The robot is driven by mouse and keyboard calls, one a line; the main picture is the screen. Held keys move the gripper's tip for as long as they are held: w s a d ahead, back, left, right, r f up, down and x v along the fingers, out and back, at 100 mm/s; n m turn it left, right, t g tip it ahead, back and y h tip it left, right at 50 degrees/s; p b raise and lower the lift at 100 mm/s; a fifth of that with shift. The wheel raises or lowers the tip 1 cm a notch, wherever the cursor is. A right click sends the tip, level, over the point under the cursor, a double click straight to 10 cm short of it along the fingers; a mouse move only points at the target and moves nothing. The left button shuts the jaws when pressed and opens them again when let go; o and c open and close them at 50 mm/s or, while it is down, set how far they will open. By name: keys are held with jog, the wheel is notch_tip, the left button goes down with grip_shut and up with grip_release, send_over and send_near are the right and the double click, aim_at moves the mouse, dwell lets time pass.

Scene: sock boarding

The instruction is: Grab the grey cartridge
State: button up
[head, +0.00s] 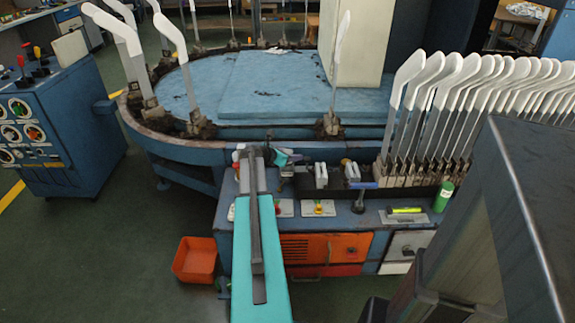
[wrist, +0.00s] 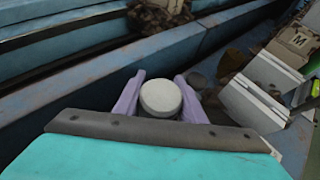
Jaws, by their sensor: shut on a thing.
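The grey cartridge (wrist: 161,98) shows in the wrist view as a pale grey round top. It sits between the two pale purple fingers of my gripper (wrist: 160,79), which are shut on it from both sides. Its lower part is hidden behind its own top and the wrist's front edge. In the head view, my arm reaches over the workbench (head: 340,222) near its back left, and its end hides the cartridge. I cannot tell whether the cartridge is clear of the surface below it.
Behind the bench stands a blue round table (head: 290,88) with white sock boards at its rim. Several white boards (head: 440,100) stand in a row at right. A green can (head: 443,197), a yellow-green marker (head: 405,210) and small parts lie on the bench. An orange bin (head: 195,261) stands left.

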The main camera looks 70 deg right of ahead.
notch_tip(320, 180, up, 18)
jog(key=p, duration=0.2)
jog(key=shift+p, duration=0.3)
dwell(0.4)
dwell(0.5)
